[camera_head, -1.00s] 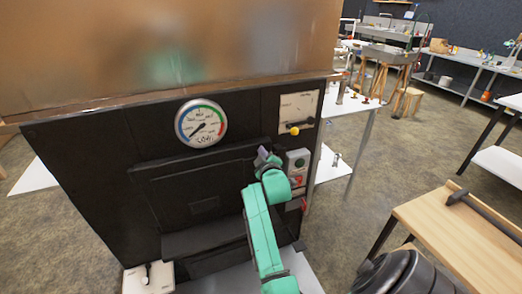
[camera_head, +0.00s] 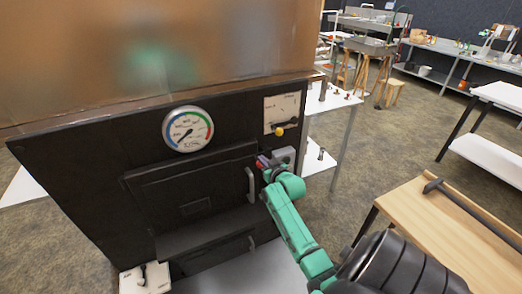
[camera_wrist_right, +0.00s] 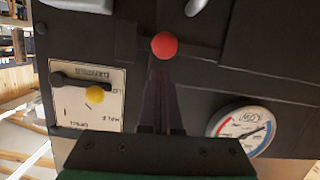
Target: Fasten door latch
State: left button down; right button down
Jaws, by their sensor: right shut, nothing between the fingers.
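The black firebox door (camera_head: 185,190) sits in the front of the evaporator and looks closed against it. Its grey bar handle (camera_head: 250,185) stands upright near the right edge. A red ball knob (camera_wrist_right: 164,45) at the door's upper right corner appears to belong to the latch; the dark latch bar is hard to make out. My right gripper (camera_head: 263,162) is at that corner, shut and empty. In the right wrist view its dark fingers (camera_wrist_right: 160,90) point at the red knob, with the tips close to it; contact cannot be told. My left gripper is out of view.
A round gauge (camera_head: 187,129) is above the door. A damper plate with a yellow knob (camera_head: 279,131) is up and right of my gripper. A wooden bench (camera_head: 440,235) is at the right.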

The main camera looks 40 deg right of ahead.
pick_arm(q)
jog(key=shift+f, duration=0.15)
pick_arm(e)
jog(key=shift+d+f, duration=0.15)
jog(key=shift+f, duration=0.25)
dwell(0.4)
dwell(0.5)
